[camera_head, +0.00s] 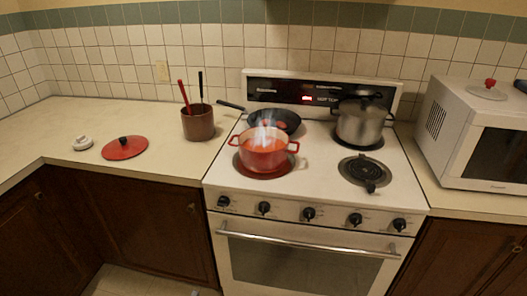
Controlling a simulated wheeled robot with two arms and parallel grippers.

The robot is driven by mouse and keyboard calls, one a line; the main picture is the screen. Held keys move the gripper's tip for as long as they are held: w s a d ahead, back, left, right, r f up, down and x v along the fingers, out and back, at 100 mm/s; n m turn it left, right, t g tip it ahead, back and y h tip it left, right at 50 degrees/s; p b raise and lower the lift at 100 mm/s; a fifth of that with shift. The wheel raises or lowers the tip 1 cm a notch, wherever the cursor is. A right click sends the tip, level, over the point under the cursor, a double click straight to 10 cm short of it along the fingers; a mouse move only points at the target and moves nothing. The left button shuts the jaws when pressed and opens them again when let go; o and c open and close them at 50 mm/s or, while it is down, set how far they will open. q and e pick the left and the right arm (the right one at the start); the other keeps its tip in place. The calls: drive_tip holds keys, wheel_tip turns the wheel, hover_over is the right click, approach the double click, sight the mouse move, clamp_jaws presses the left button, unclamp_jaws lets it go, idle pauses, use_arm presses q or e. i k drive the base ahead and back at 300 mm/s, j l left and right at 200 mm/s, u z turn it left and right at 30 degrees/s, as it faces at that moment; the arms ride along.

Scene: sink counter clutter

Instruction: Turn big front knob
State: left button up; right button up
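A row of several black knobs runs along the front panel of the white stove (320,186). They are the far left knob (223,201), the second knob (264,208), the middle knob (308,213), the fourth knob (355,219) and the far right knob (400,224). Their labels are too small to read, so I cannot tell which one is the big front knob. No gripper is touching any knob in this view. Neither my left gripper nor my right gripper is in view.
A steaming red pot (264,160) is on the front left burner; a black pan (284,121) and steel pot (361,124) are behind. The front right burner (361,170) has no pot. The oven handle (305,241) sticks out below the knobs. The space before the panel looks clear.

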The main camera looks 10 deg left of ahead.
sight(224, 202)
drive_tip(key=j+u, duration=0.15)
drive_tip(key=j, duration=0.2)
drive_tip(key=i+j+u, duration=0.1)
drive_tip(key=j, duration=0.2)
drive_tip(key=i+j+u, duration=0.15)
drive_tip(key=j, duration=0.2)
drive_tip(key=i+j+u, duration=0.15)
drive_tip(key=j, duration=0.15)
